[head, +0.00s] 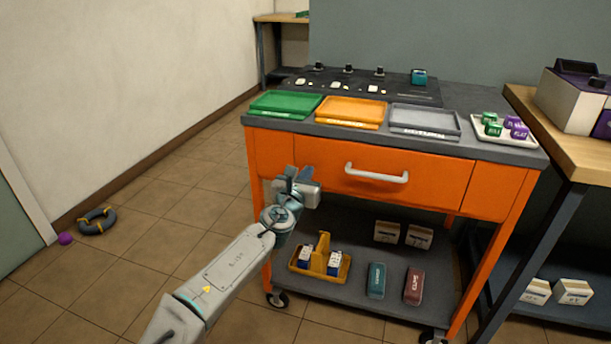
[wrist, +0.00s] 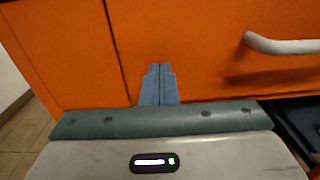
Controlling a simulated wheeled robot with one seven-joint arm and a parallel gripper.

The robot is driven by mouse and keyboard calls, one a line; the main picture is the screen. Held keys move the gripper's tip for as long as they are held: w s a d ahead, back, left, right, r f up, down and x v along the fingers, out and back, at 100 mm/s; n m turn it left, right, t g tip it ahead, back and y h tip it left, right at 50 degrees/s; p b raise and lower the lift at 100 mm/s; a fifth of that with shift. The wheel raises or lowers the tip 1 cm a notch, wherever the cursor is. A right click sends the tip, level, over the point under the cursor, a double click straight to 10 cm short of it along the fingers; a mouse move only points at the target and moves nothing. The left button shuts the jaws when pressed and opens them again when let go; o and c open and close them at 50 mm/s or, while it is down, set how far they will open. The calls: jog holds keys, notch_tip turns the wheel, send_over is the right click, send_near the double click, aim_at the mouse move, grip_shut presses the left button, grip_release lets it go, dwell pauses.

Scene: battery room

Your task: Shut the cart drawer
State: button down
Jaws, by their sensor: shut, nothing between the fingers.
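The orange cart (head: 497,192) stands ahead with one wide orange drawer (head: 425,172) under its dark top. The drawer front looks flush or nearly flush with the cart; I cannot tell whether a small gap remains. Its pale bar handle (head: 377,175) also shows at the upper right of the wrist view (wrist: 285,45). My gripper (wrist: 160,66) is shut and empty, its blue-grey fingers pointing at the drawer front, left of the handle and right of a vertical seam. The fingertips are at or very near the orange face; contact is unclear. In the head view my gripper (head: 293,174) covers the drawer's lower left part.
Green (head: 285,103), orange (head: 350,110) and grey (head: 424,120) trays and a white tray with small blocks (head: 505,132) sit on the cart. A yellow caddy (head: 321,262) and boxes stand on its lower shelf. A wooden bench (head: 550,125) is at right. Floor at left is mostly clear.

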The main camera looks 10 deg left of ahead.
jog(key=s+a+p, duration=0.2)
jog(key=s+p, duration=0.1)
jog(key=s, duration=0.8)
jog(key=d+f+m+g+h+p, duration=0.25)
jog(key=d+m, duration=0.25)
jog(key=d, duration=0.3)
jog(key=d+f+m+g+h+p, duration=0.2)
jog(key=d+f+m+g, duration=0.15)
jog(key=d, duration=0.45)
jog(key=s+d+f+m+g+y+p, duration=0.1)
jog(key=s+d+m+g+y+p, duration=0.1)
jog(key=s+d+m+g+p, duration=0.55)
jog(key=s+r+m+y+p, duration=0.2)
jog(key=s+r+m+p, duration=0.3)
jog(key=r, duration=0.6)
jog(key=s+d+r+m+g+y+p, duration=0.1)
jog(key=s+r+m+p, duration=0.4)
jog(key=r, duration=0.7)
jog(key=s+r+m+y+p, duration=0.3)
jog(key=s+r+m+p, duration=0.2)
jog(key=r, duration=0.7)
jog(key=s+m, duration=0.2)
jog(key=s, duration=0.1)
jog(key=shift+s+d+m, duration=0.2)
jog(key=shift+d+m, duration=0.15)
jog(key=shift+m, duration=0.05)
jog(key=shift+r, duration=0.1)
